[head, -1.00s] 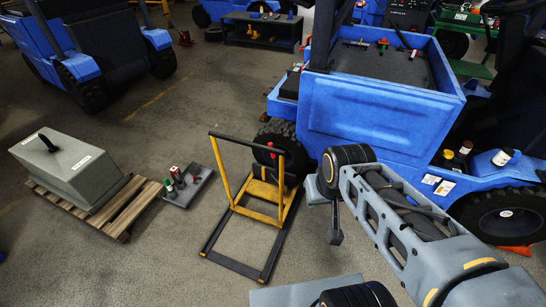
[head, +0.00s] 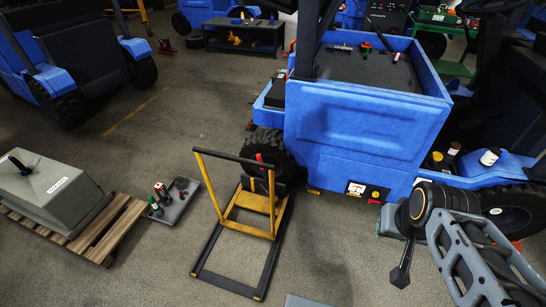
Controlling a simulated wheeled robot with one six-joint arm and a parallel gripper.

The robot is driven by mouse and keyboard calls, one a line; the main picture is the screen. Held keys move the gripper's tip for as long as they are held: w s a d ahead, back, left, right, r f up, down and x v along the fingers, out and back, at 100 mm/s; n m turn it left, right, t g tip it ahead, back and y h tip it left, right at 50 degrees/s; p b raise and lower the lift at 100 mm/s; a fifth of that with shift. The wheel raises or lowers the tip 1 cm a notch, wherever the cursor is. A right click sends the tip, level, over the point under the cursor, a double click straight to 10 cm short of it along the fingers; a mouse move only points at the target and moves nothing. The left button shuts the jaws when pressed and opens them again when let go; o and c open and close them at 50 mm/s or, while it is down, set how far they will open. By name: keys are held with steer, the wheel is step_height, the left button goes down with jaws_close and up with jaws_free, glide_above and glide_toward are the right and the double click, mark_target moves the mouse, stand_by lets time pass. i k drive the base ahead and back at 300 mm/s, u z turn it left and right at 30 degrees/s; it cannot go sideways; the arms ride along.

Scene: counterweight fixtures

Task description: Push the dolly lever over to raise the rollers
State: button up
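A lever with a red grip (head: 259,158) rises near the dolly's right upright, close to the tractor's wheel (head: 268,147). Its lower part and the rollers are hard to make out. My gripper (head: 401,273) hangs at the end of my arm at the right, well apart from the dolly and lever. It shows as a narrow dark shape, and its fingers cannot be told apart.
A blue tractor (head: 365,125) stands behind the dolly and my arm. A grey counterweight block (head: 48,190) rests on a wooden pallet (head: 107,232) at the left. A grey tray (head: 187,207) with bottles and cans lies between pallet and dolly.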

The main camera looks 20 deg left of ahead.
mark_target(258, 156)
steer(key=i, duration=1.8)
steer(key=u, duration=2.7)
